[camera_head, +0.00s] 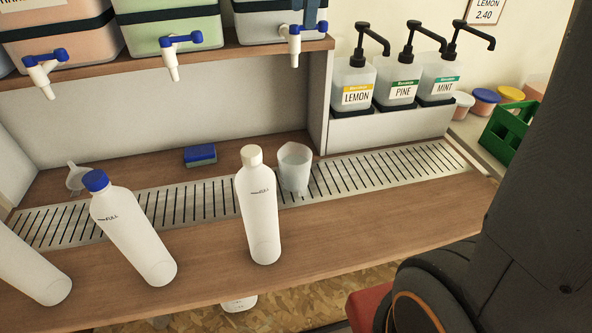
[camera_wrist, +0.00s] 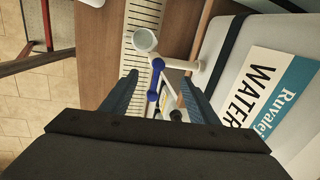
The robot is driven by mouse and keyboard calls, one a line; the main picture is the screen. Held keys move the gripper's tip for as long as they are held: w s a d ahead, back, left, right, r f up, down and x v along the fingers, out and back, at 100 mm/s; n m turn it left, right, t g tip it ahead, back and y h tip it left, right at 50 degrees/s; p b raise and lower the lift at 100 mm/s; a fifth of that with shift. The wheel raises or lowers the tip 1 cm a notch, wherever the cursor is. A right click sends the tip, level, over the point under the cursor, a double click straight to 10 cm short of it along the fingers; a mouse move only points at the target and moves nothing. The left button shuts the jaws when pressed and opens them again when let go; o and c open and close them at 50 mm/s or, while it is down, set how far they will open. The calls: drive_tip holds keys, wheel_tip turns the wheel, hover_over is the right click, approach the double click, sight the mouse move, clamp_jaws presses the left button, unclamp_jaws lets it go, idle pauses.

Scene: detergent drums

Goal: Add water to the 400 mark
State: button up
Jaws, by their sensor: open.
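The measuring cup (camera_head: 293,168) is translucent and stands upright on the drip tray below the tap of the rightmost drum (camera_head: 266,24). It also shows in the wrist view (camera_wrist: 145,41). Its marks and any liquid in it cannot be made out. The water drum (camera_wrist: 237,75) fills the right of the wrist view, its label reading WATER. Its white tap (camera_wrist: 182,64) has a blue handle (camera_wrist: 155,76). My gripper (camera_wrist: 158,80) is open, with its fingers on either side of the handle in that view. Whether they touch it cannot be told.
White bottles stand in front, one white-capped (camera_head: 259,210) and one blue-capped (camera_head: 132,230). The drip tray (camera_head: 345,178) runs along the counter. A funnel (camera_head: 77,177) and sponge (camera_head: 200,155) lie behind. Pump bottles (camera_head: 398,82) and a green crate (camera_head: 510,132) stand right.

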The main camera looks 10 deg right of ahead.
drive_tip(key=r+p, duration=0.2)
drive_tip(key=shift+s+r, duration=0.2)
drive_tip(key=shift+r, duration=0.15)
